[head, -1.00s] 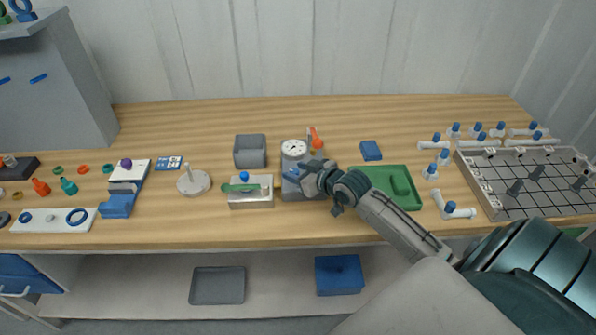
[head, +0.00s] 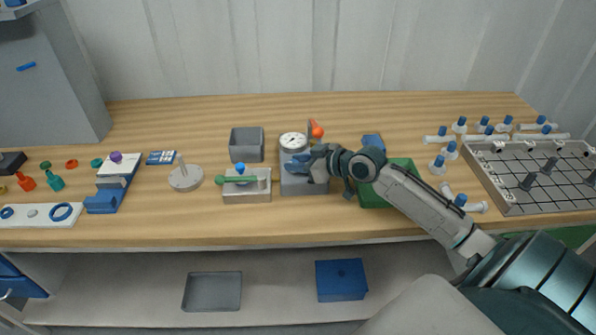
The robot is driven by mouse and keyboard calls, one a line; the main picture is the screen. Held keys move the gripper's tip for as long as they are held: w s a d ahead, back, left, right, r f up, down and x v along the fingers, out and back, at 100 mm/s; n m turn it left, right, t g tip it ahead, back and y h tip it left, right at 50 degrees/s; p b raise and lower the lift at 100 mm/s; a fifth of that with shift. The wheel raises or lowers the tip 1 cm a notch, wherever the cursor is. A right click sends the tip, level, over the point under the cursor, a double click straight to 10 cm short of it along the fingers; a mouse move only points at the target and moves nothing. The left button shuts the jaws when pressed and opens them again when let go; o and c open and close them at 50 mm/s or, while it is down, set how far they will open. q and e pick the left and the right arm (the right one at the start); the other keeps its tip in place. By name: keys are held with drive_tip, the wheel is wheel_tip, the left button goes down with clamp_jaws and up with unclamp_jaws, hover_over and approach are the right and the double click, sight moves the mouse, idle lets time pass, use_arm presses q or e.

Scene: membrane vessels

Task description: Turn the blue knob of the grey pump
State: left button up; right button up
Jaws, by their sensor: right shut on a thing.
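The grey pump (head: 290,183) stands near the middle of the bench, with a round white gauge (head: 293,140) on its back part. Its blue knob (head: 297,165) shows partly on top, at the tip of my right gripper (head: 303,162). My right gripper comes in from the right, low over the pump, and is shut on the blue knob. The fingers and part of the knob are hard to make out at this size. My left gripper is not in view.
Left of the pump is a pale block with a green-handled part (head: 240,181). A grey open box (head: 247,145) stands behind it. An orange-topped item (head: 317,131) is close behind my gripper. A green tray (head: 403,168) lies under my right arm. The front bench strip is clear.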

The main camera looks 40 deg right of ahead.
idle(0.3)
drive_tip(key=o, duration=1)
